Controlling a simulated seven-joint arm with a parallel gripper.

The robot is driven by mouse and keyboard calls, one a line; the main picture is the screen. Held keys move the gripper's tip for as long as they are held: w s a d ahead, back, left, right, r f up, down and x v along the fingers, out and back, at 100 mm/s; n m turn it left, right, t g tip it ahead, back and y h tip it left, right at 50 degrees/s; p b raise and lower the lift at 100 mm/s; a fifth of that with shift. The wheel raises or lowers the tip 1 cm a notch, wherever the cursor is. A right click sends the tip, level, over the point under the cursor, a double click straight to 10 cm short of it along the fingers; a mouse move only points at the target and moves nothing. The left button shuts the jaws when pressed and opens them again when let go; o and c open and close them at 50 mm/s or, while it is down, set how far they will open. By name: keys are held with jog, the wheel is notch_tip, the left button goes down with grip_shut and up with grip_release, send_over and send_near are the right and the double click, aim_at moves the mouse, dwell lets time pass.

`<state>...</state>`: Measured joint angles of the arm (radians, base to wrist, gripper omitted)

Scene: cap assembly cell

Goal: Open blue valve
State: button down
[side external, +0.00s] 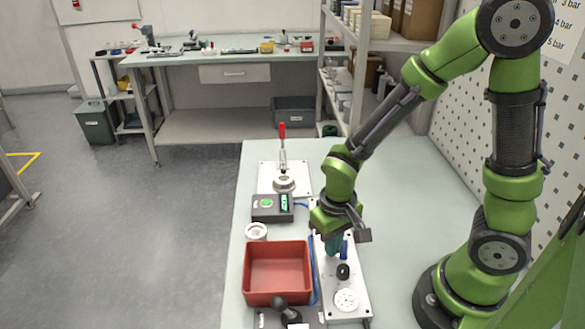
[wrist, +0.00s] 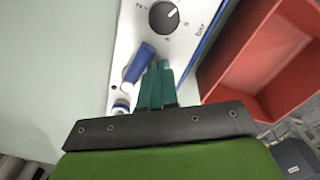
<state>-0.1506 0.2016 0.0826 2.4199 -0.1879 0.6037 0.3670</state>
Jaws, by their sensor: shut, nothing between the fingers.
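The blue valve has a blue lever handle (wrist: 140,62), which slants across the white panel (wrist: 125,40) in the wrist view. In the side external view the blue handle (side external: 344,248) stands up just right of my fingers. My gripper (wrist: 159,66) has green fingers held together with nothing between them. The fingertips are close beside the handle, on its right in the wrist view; I cannot tell whether they touch it. My gripper (side external: 333,250) points down over the panel in the side external view and hides part of the valve area.
A black knob (side external: 343,271) and a white round dial (side external: 347,299) sit on the panel nearer the camera. A red bin (side external: 277,270) stands left of it. The bench right of the panel is clear.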

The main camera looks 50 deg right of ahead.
jog(key=shift+s, duration=0.45)
jog(key=shift+s+a, duration=0.1)
jog(key=shift+a, duration=0.15)
notch_tip(320, 180, up, 7)
dwell(0.7)
